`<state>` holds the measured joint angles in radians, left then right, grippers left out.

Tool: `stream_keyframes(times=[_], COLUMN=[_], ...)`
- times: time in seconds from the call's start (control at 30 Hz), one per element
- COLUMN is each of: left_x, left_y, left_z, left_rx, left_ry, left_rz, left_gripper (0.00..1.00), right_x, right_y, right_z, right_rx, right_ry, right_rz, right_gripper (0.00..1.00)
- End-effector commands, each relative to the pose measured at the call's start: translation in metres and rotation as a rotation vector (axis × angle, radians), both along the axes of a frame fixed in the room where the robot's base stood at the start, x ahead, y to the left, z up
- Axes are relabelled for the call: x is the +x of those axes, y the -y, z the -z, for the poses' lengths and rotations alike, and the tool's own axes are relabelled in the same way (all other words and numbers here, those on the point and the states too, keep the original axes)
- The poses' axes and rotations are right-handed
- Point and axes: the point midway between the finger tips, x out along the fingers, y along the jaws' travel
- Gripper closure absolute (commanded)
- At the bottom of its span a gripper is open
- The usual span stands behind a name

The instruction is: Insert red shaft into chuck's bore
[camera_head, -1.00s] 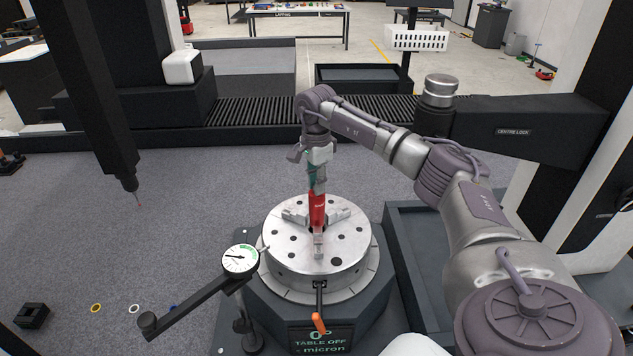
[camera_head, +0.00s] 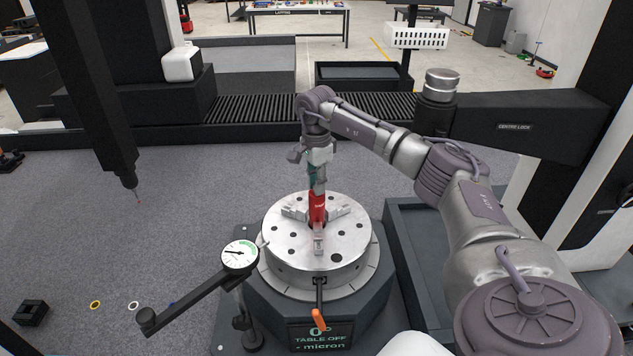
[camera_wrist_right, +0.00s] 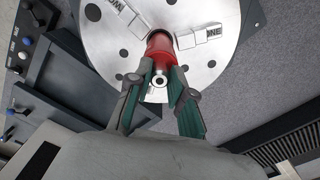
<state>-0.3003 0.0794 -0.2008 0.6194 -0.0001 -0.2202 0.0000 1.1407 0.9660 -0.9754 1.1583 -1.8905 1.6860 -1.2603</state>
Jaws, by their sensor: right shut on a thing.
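The red shaft (camera_head: 318,207) stands upright at the middle of the round steel chuck (camera_head: 285,250), among its jaws. Its lower end is hidden at the chuck's centre, where the bore would be; how deep it sits I cannot tell. My right gripper (camera_head: 317,184) is above the chuck, shut on the shaft's upper part. In the right wrist view the gripper's green-padded fingers (camera_wrist_right: 160,88) flank the shaft's near end, and the red shaft (camera_wrist_right: 159,46) runs to the chuck face (camera_wrist_right: 120,55). My left gripper is not in view.
A dial gauge (camera_head: 240,255) on a black arm stands close at the chuck's left front. An orange-handled key (camera_head: 318,319) sticks out at the chuck's front. A dark probe column (camera_head: 118,160) hangs at left. The granite (camera_head: 190,215) left of the chuck is mostly free.

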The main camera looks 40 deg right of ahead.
Motion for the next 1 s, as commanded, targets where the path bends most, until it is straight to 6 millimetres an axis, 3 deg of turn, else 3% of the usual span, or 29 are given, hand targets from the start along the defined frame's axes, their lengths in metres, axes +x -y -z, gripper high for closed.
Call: stream_keyframes(times=[1.0], left_x=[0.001], left_y=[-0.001], left_z=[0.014], left_rx=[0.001], left_ry=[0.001], left_rz=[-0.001], left_gripper=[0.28], right_x=[0.000], right_y=[0.000], right_z=[0.023], right_rx=[0.001], right_ry=[0.001], right_rz=[0.000], right_gripper=[1.00])
